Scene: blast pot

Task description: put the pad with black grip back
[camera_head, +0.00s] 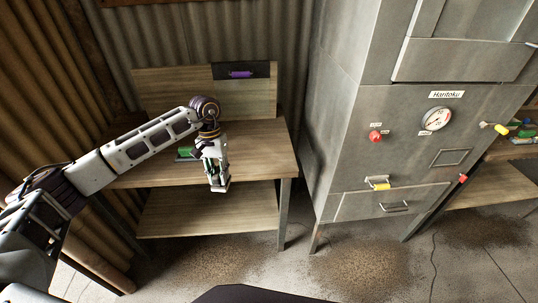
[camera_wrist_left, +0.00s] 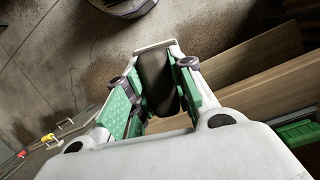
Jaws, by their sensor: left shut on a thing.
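My left gripper (camera_head: 217,176) points down at the front edge of the wooden bench (camera_head: 265,150). It is shut on a dark thing, which looks like the black grip (camera_wrist_left: 157,82) of the pad. In the left wrist view, the grip sits between the green-lined fingers of the left gripper (camera_wrist_left: 158,88). A pale edge (camera_wrist_left: 156,45) shows at the far end of the grip; I cannot tell whether it is the pad. In the head view, the held thing is mostly hidden by the fingers. My right gripper is out of view.
A purple grip (camera_head: 241,74) is on a black board (camera_head: 219,71) on the bench's back panel. A green thing (camera_head: 186,153) lies on the bench beside my gripper. A grey metal cabinet (camera_head: 350,110) with a gauge (camera_head: 437,118) stands to the right. The lower shelf (camera_head: 240,212) is bare.

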